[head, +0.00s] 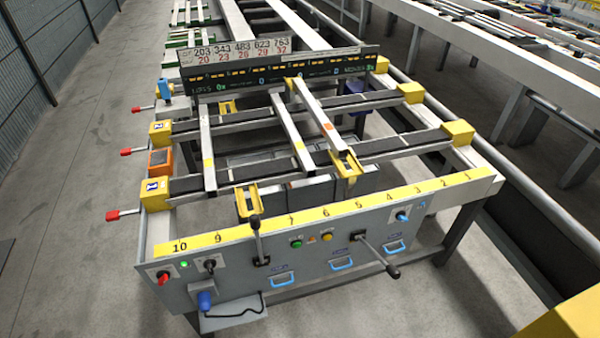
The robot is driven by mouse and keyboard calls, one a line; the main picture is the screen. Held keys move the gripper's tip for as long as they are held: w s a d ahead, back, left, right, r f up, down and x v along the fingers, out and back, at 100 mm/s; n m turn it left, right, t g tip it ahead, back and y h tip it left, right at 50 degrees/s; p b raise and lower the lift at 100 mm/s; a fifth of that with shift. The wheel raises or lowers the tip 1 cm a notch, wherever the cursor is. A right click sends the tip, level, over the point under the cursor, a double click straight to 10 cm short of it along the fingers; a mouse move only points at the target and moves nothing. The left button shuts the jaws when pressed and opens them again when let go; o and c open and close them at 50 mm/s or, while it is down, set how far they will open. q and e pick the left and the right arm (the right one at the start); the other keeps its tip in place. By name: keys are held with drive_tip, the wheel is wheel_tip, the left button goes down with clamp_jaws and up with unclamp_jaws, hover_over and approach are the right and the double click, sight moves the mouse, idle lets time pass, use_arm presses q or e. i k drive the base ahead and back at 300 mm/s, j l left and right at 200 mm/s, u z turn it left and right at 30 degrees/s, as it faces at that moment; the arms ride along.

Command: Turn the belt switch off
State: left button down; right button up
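The front panel (232,262) of the runout table carries the controls. At its left end a red rotary switch (163,278) sits on a white plate, beside a lit green lamp (183,264). Right of the lamp is a black switch (210,265) on another white plate. A blue knob (402,216) is at the panel's right end. The labels are too small to read, so I cannot tell which one is the belt switch or its setting. Neither of my grippers shows in the head view.
A black-handled lever (378,256) and an upright lever (257,240) stick out from the panel. Green (296,244) and yellow (327,236) buttons sit between them. A blue plug (205,300) hangs low left. Red-tipped handles (113,215) project leftward. The floor (60,250) at left is clear.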

sight(163, 275)
drive_tip(key=u, duration=1.3)
